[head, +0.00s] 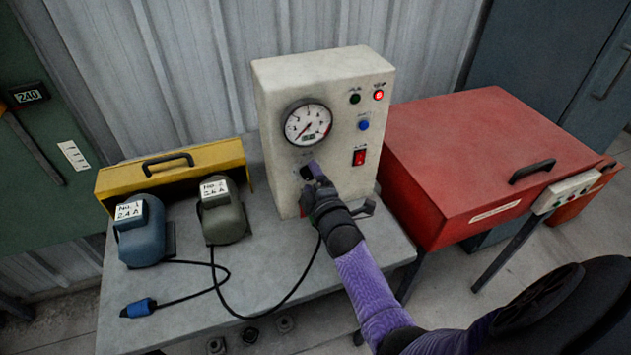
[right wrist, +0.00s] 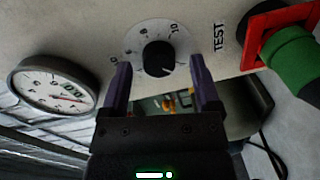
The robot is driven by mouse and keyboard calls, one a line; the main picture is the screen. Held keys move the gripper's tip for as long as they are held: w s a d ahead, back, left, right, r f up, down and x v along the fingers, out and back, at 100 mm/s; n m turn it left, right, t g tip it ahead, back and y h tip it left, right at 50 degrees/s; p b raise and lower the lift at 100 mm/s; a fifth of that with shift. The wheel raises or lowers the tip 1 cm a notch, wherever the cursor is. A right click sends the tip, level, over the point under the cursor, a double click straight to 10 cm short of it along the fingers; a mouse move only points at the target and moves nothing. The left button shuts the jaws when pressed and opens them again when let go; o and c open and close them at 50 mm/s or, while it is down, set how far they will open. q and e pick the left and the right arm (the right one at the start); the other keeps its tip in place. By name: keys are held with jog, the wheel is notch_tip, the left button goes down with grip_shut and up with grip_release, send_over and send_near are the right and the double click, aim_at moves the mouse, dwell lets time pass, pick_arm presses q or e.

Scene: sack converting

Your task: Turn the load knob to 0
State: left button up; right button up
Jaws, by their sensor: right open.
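The load knob (right wrist: 158,58) is a black round knob on a pale numbered dial (right wrist: 182,42) on the front of the cream test box (head: 280,95). A pale mark shows at its lower right edge in the right wrist view; I cannot read its setting surely. My right gripper (right wrist: 160,66) is open, with one purple finger on each side of the knob; contact is unclear. My left gripper is not in view.
A red rocker switch (head: 359,157), a blue button (head: 363,125) and a lit red lamp (head: 378,96) sit right of the gauge. Two motor-like units (head: 143,232) (head: 222,212), a cable with blue plug (head: 139,308) and a yellow case (head: 178,167) stand left. A red chest (head: 450,160) stands right.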

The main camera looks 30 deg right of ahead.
jog(key=p+v, duration=0.2)
jog(key=v, duration=0.7)
jog(key=shift+s, duration=0.3)
